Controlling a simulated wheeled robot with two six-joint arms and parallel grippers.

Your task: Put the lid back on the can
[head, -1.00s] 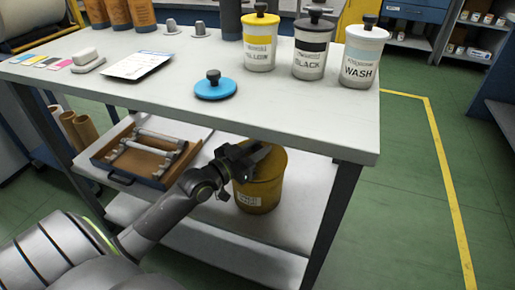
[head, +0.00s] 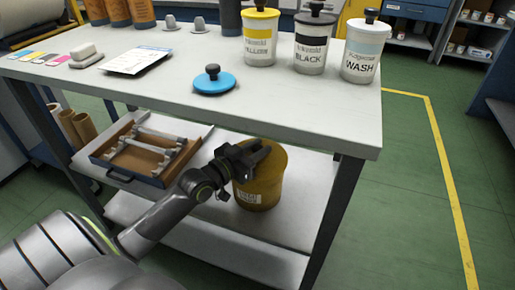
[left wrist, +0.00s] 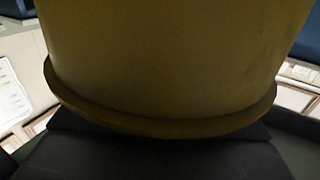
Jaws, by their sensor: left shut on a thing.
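A blue lid (head: 214,81) with a black knob lies flat on the worktable, near its front edge. A mustard-yellow can (head: 260,185) with a white label stands on the shelf below. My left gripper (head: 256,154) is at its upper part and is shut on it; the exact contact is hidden. In the left wrist view the mustard wall and rim of the can (left wrist: 165,65) fill most of the picture, just above the dark gripper. The yellow-label can (head: 260,42), black-label can (head: 312,45) and WASH can (head: 360,55) stand on the table with lids on. My right gripper is not in view.
The worktable (head: 300,115) overhangs the lower shelf (head: 225,235) close above my left gripper. A shallow wooden tray (head: 145,155) sits left of the mustard can. A printed card (head: 137,60) and a pale block (head: 85,59) lie on the tabletop. Green floor is clear at right.

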